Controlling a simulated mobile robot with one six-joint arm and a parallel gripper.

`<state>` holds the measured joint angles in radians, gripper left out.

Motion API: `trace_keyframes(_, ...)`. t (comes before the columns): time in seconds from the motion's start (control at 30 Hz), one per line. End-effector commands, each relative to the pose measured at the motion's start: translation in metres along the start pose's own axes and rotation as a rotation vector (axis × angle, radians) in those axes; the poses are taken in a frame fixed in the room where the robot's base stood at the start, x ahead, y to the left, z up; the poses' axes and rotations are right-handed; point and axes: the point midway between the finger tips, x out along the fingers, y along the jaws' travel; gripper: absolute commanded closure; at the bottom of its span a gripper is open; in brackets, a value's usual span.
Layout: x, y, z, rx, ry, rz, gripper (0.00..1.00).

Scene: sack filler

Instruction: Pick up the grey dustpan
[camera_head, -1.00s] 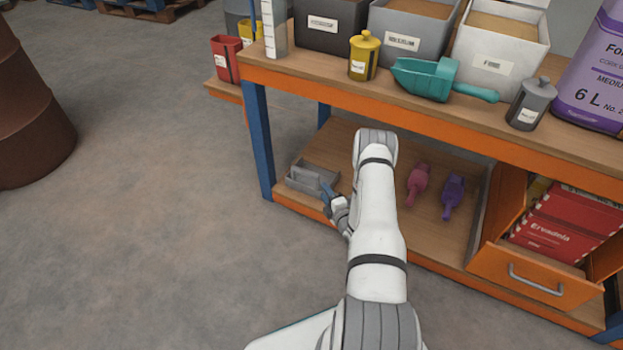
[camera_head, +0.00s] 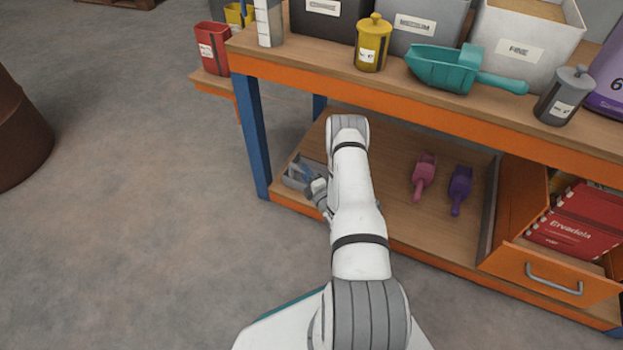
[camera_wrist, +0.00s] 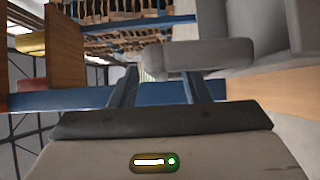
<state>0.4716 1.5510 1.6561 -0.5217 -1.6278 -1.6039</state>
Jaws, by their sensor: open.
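The grey dustpan (camera_head: 292,180) lies on the left end of the lower shelf, partly hidden by my gripper (camera_head: 311,176). In the wrist view the dustpan (camera_wrist: 240,55) fills the upper right, with its stubby handle reaching left across the picture. My gripper (camera_wrist: 160,82) is open there, its two blue fingers apart and pointing toward the handle. The handle end lies close to the fingertips. I cannot tell whether they touch or whether the handle is between them.
A pink scoop (camera_head: 424,176) and a purple scoop (camera_head: 460,189) lie to the right on the lower shelf. A blue bench leg (camera_head: 252,135) stands just left of the dustpan. The upper bench top (camera_head: 330,62) overhangs the shelf. An orange drawer (camera_head: 545,270) is at the right.

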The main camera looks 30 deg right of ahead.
Motion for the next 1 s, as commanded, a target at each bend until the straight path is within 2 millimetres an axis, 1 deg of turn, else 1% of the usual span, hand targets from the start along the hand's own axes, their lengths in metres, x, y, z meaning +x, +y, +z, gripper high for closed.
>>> trace_keyframes(0.03, 0.010, -0.004, -0.001, -0.001, 0.002, 0.003, 0.57)
trace_keyframes(0.1, 0.020, -0.003, 0.000, -0.002, 0.002, 0.003, 0.57)
trace_keyframes(0.17, 0.026, -0.002, 0.000, -0.001, 0.000, 0.002, 0.57)
trace_keyframes(0.4, 0.028, 0.000, 0.001, 0.001, -0.002, 0.000, 0.58)
trace_keyframes(0.9, 0.027, 0.000, 0.002, 0.001, -0.003, 0.000, 0.99)
trace_keyframes(1.0, 0.027, 0.000, 0.002, 0.001, -0.003, 0.000, 1.00)
